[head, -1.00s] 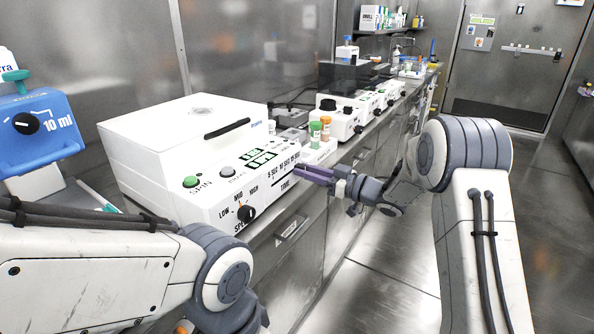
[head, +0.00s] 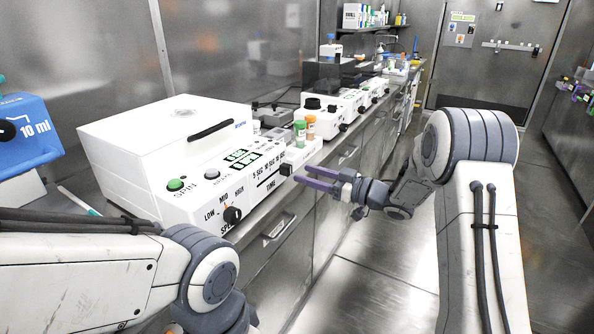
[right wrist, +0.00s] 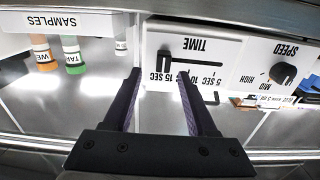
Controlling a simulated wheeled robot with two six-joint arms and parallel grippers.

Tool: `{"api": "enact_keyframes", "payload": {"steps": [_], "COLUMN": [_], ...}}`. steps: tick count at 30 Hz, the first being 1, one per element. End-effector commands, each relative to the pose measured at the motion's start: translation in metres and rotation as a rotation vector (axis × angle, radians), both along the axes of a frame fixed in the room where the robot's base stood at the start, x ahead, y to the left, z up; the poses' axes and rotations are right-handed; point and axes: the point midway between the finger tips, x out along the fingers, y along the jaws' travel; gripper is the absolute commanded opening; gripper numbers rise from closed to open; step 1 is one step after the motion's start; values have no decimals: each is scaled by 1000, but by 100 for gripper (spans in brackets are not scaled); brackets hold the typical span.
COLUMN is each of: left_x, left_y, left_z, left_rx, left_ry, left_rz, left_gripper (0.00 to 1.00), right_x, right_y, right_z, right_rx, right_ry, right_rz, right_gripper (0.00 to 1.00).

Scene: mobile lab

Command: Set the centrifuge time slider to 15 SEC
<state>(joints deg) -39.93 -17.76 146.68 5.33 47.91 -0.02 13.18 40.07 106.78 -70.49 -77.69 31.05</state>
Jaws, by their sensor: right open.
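The white centrifuge (head: 165,150) stands on the bench at the left in the head view. Its TIME slider knob (head: 286,169) is a small black block at the right end of its slot, by the 15 SEC mark. In the right wrist view, upside down, the knob (right wrist: 164,62) also sits by the 15 SEC label. My right gripper (head: 301,174) is open and empty, with its purple fingers just in front of the knob and apart from it. It also shows in the right wrist view (right wrist: 159,75). My left gripper is out of view; only its arm shows.
A green SPIN button (head: 176,185) and a black SPEED knob (head: 233,215) are on the same panel. A sample rack (head: 305,150) with orange- and green-capped vials stands right beside the centrifuge. A blue 10 ml device (head: 30,140) is at the far left. The aisle floor is clear.

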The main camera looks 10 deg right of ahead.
Motion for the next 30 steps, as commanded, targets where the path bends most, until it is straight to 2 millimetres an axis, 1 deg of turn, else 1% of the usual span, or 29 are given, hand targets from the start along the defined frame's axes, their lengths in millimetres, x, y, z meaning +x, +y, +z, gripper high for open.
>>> {"api": "enact_keyframes", "payload": {"steps": [1,3,6,10,15,23,26,30], "left_x": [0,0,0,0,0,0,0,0], "left_y": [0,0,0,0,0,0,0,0], "left_z": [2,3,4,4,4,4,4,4], "left_rx": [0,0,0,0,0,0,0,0], "left_ry": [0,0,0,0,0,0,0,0], "left_rz": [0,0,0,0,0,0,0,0], "left_gripper": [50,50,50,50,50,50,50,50], "right_x": [-6,-14,-23,-30,-33,-31,-24,-11], "right_y": [-11,-23,-35,-44,-47,-44,-31,0], "right_z": [1,1,1,0,0,1,4,8], "right_rx": [1,1,0,0,0,-9,-59,-204], "right_ry": [2,1,0,0,0,0,4,43], "right_rz": [-6,-6,-6,-4,-3,-9,-51,-187], "right_gripper": [57,57,57,57,57,57,57,57]}}
